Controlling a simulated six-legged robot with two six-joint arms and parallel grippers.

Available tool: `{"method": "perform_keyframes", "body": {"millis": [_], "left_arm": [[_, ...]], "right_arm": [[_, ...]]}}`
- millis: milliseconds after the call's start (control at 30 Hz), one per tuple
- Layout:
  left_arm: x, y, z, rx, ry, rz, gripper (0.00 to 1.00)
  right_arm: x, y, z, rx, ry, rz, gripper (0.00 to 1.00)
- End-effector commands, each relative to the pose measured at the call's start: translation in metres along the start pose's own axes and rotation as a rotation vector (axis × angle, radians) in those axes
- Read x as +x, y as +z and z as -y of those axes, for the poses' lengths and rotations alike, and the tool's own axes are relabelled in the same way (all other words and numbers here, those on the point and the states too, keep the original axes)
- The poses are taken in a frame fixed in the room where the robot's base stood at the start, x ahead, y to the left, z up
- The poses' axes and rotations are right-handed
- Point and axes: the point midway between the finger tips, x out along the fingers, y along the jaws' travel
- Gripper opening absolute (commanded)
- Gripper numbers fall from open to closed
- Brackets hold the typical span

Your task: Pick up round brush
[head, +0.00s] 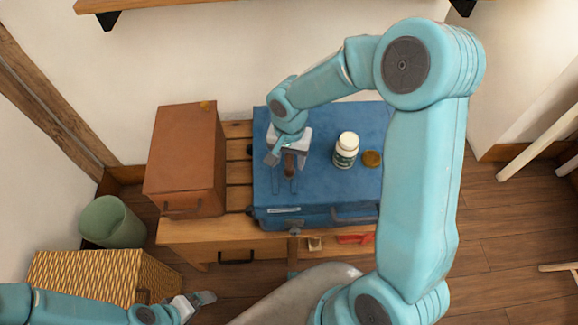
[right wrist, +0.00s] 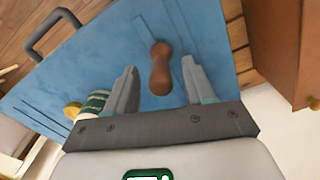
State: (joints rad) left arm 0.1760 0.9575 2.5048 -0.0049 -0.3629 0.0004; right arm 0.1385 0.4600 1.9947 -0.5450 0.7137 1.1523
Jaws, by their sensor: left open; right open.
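A brown wooden piece that looks like the round brush (right wrist: 161,68) lies on the blue case (head: 320,120). In the right wrist view it lies between my two open fingers, apart from both. In the head view the brush (head: 290,170) shows just under my right gripper (head: 284,158), which is open and points down over the case. No bristles can be made out. My left gripper (head: 203,299) is open and empty at the lower left, far from the brush.
A white-capped bottle (head: 346,150) and a small yellowish round item (head: 372,159) stand right of the gripper on the case. A brown box (head: 184,155) stands left on the wooden bench (head: 190,230). A green bin (head: 112,222) and wicker basket (head: 95,275) are lower left.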

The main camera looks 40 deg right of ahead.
Motion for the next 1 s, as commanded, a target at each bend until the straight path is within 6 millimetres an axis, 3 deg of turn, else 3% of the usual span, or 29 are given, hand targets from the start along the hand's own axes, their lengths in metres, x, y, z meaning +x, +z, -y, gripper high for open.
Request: {"method": "perform_keyframes", "body": {"millis": [133, 367, 400, 567, 1000], "left_arm": [[0.001, 0.0, 0.0, 0.0, 0.0, 0.0, 0.94], [0.001, 0.0, 0.0, 0.0, 0.0, 0.0, 0.94], [0.001, 0.0, 0.0, 0.0, 0.0, 0.0, 0.94], [0.001, 0.0, 0.0, 0.0, 0.0, 0.0, 0.94], [0.0, 0.0, 0.0, 0.0, 0.0, 0.0, 0.94]], "right_arm": [[0.018, 0.001, 0.001, 0.0, 0.002, 0.001, 0.54], [0.02, 0.0, 0.001, 0.0, -0.001, 0.0, 0.54], [0.02, 0.0, 0.001, 0.0, 0.0, 0.0, 0.5], [0.02, 0.0, 0.001, 0.0, 0.0, -0.001, 0.0], [0.011, -0.001, 0.002, 0.001, -0.002, -0.004, 0.0]]}}
